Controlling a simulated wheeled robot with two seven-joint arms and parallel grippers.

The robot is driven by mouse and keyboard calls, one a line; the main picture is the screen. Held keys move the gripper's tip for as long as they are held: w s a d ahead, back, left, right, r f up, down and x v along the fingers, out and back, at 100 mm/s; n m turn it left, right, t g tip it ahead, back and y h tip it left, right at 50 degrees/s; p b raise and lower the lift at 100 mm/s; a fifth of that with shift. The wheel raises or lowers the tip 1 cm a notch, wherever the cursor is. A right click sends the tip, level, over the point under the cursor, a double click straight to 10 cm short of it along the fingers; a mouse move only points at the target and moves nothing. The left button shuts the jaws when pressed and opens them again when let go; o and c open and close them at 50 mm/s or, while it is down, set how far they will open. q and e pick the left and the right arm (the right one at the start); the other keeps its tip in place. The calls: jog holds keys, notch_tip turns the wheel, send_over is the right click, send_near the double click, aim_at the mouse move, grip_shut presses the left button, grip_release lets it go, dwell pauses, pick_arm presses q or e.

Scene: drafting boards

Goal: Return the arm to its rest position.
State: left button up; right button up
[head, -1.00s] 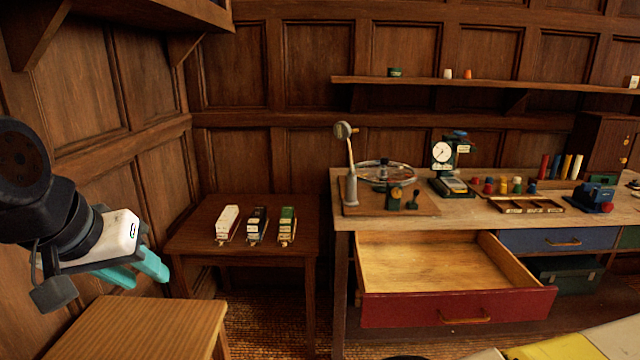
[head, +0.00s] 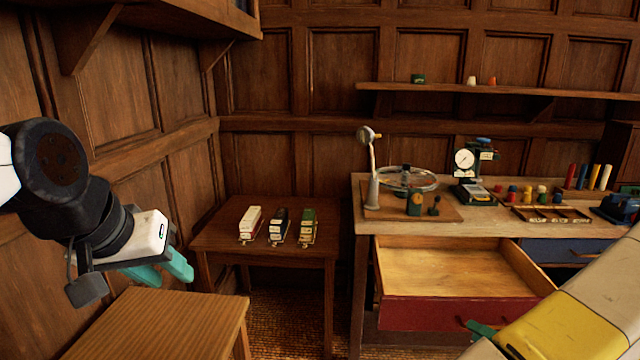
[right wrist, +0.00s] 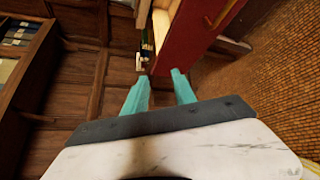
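My left gripper (head: 165,270) hangs at the left of the head view with its two teal fingers apart and empty, above a wooden stool. My right arm (head: 575,310) comes in from the lower right. A teal fingertip of my right gripper (head: 482,330) shows in front of the open red drawer (head: 420,314), by its handle; the rest is hidden or out of frame. In the right wrist view my right gripper (right wrist: 160,90) has its fingers apart with nothing between them, and the red drawer front (right wrist: 188,35) lies beyond.
A small table (head: 215,235) holds three model train cars (head: 278,225). The workbench (head: 460,223) carries a lamp (head: 372,170), a dial gauge (head: 465,162) and a compartment tray (head: 550,215). The red drawer juts out, empty where visible. A stool (head: 160,325) stands below my left gripper.

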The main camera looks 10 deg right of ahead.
jog(key=w+a+r+n+g+y, duration=0.3)
jog(key=a+r+n+g, duration=0.3)
jog(key=a+n, duration=0.4)
jog(key=w+a+r+n+g+y, duration=0.2)
jog(key=w+a+r+n+g, duration=0.15)
jog(key=a+r+n, duration=0.6)
jog(key=s+a+r+n+h, duration=0.3)
jog(key=a+r+n, duration=0.3)
jog(key=n, duration=0.7)
jog(key=s+a+r+n+t+h, duration=0.1)
jog(key=s+a+r+n+h, duration=0.3)
jog(key=n, duration=0.9)
jog(key=s+a+r, duration=0.1)
jog(key=a+r, duration=0.2)
jog(key=shift+s+a+r+n, duration=0.3)
jog(key=shift+s+a+n, duration=0.05)
jog(key=shift+s, duration=0.05)
